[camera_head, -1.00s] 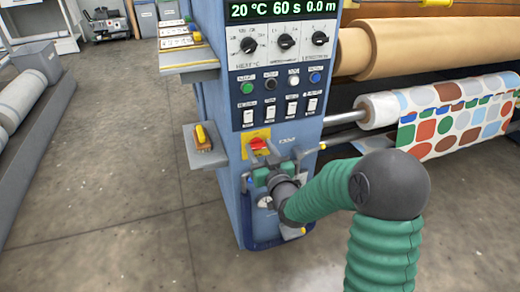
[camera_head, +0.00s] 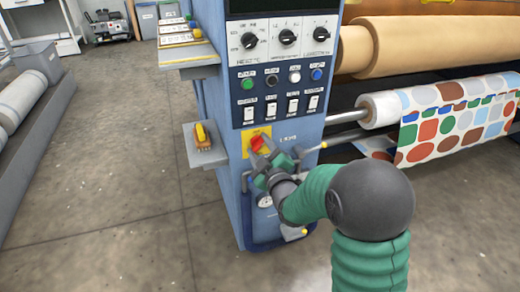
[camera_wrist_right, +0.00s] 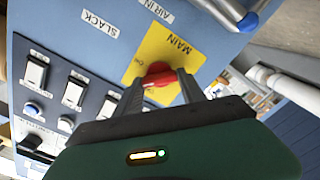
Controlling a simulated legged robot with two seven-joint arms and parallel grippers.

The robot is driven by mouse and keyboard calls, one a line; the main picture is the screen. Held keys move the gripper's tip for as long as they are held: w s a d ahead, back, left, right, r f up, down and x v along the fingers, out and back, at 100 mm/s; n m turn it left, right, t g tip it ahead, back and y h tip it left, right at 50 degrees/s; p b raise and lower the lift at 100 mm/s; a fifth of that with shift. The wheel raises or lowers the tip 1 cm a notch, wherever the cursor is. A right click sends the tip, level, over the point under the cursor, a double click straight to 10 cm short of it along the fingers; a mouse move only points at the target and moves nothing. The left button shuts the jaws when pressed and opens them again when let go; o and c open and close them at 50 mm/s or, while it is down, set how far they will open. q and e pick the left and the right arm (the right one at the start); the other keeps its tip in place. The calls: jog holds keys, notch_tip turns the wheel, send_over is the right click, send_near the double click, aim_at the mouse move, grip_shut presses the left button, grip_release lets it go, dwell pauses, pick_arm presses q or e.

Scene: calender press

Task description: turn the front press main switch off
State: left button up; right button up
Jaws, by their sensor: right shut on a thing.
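The main switch is a red rotary knob (camera_head: 257,142) on a yellow plate (camera_head: 248,135), low on the blue front panel of the press. In the right wrist view the red knob (camera_wrist_right: 159,72) sits on the yellow plate (camera_wrist_right: 168,45) marked MAIN. My right gripper (camera_wrist_right: 160,82) has its two dark fingers on either side of the knob, shut on it. In the head view my right gripper (camera_head: 260,152) is tilted and partly covers the knob. The display (camera_head: 283,6) at the panel's top is dark. My left gripper is not in view.
Above the switch are rocker switches (camera_head: 293,104), coloured buttons (camera_head: 271,81) and dials (camera_head: 288,37). A side shelf (camera_head: 206,154) holds a yellow-handled tool. A patterned fabric roll (camera_head: 455,117) is on the right. Open floor (camera_head: 110,170) lies to the left.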

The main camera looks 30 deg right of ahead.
jog(key=n, duration=0.4)
jog(key=shift+a+f+n, duration=0.15)
jog(key=shift+f+n, duration=0.15)
jog(key=n, duration=0.4)
jog(key=shift+f, duration=0.15)
jog(key=shift+n, duration=0.3)
jog(key=o, duration=1.4)
jog(key=shift+c, duration=0.2)
